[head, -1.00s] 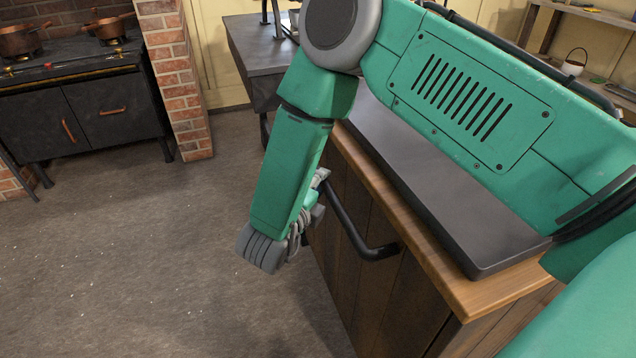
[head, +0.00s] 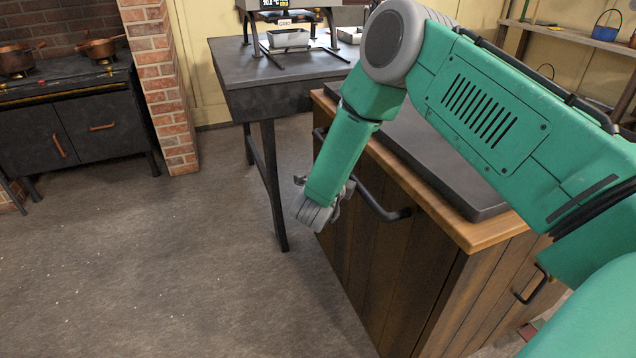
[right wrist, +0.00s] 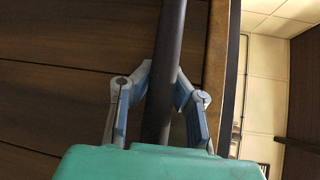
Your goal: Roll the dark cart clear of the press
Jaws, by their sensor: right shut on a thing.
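The dark cart (head: 400,270) has dark plank sides, a light wood top edge and a dark slab on top. Its black bar handle (head: 385,210) shows on the side facing left, and also in the right wrist view (right wrist: 170,35). My right gripper (head: 345,192) is at this handle; in the right wrist view its fingers (right wrist: 165,80) are shut around the bar. The press (head: 287,20), with a lit display and dark frame, stands on a grey table beyond the cart. Its upper part is cut off by the frame. My left gripper is out of view.
The grey table (head: 235,95) stands close behind and left of the cart, a leg reaching the floor. A brick pillar (head: 160,85) and stove (head: 90,125) are at left. Open floor (head: 150,270) lies left of the cart. Shelves (head: 585,45) line the back right.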

